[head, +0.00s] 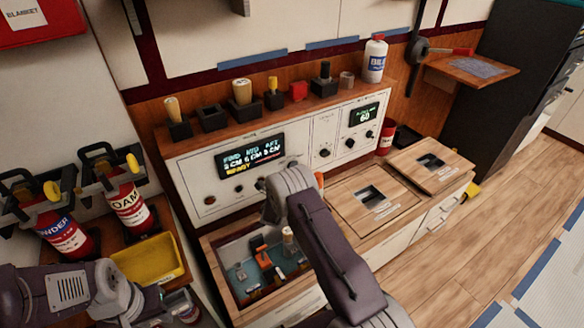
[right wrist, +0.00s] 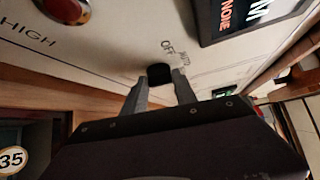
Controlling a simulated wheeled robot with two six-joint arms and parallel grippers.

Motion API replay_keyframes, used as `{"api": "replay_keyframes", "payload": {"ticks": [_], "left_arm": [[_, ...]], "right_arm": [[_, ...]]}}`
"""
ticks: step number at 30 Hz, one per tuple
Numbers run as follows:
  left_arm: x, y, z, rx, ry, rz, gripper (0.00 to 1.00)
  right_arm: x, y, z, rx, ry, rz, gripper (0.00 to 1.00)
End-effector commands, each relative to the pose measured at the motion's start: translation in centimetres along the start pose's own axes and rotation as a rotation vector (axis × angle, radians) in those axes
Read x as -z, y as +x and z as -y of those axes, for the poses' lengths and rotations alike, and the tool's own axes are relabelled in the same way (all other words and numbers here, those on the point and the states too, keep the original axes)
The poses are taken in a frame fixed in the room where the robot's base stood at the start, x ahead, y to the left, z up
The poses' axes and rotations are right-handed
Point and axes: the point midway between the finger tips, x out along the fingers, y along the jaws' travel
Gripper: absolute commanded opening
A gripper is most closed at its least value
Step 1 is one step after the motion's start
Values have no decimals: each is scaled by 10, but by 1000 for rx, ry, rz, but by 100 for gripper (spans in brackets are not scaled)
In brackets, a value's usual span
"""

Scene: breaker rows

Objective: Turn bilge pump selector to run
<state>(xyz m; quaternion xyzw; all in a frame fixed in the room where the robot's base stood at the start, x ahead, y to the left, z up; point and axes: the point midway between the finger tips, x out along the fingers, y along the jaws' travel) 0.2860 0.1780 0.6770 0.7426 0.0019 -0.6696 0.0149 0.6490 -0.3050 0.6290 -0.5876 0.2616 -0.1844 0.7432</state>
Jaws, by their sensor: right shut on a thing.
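The selector is a small black knob (right wrist: 159,72) on the white panel (right wrist: 105,48). The lettering beside it is small; one word reads OFF, and which way the knob points cannot be told. My right gripper (right wrist: 160,84) is shut on the knob, one finger on each side. In the head view my right arm reaches the lower part of the panel (head: 208,172) below the lit display (head: 250,156) and hides the knob and fingertips. My left arm shows at the lower left, but its fingers are not visible.
An open compartment (head: 222,262) with small parts lies below the panel. Wooden lids (head: 345,205) with square cutouts are to its right. Several small items stand on the ledge above. Extinguishers (head: 130,213) and a yellow bin (head: 148,262) are at left. A round red part (right wrist: 66,8) is near the gripper.

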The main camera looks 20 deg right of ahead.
Motion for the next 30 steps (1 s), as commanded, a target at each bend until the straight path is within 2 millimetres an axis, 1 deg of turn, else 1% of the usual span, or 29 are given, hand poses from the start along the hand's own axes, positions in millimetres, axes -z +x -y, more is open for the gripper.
{"api": "replay_keyframes", "payload": {"ticks": [1, 9, 18, 30], "left_arm": [[1, -13, 0, 0, 0, 0, 36], [4, -34, -1, 0, 0, 0, 36], [4, -42, -1, 0, 0, 0, 36], [4, -44, -1, 0, 0, 0, 36]], "right_arm": [[0, -1, 8, -29, 28, -2, 0], [0, 0, 9, -189, 188, -1, 0], [2, 1, 9, -321, 321, -2, 0], [2, 2, 8, -391, 390, -2, 0]]}}
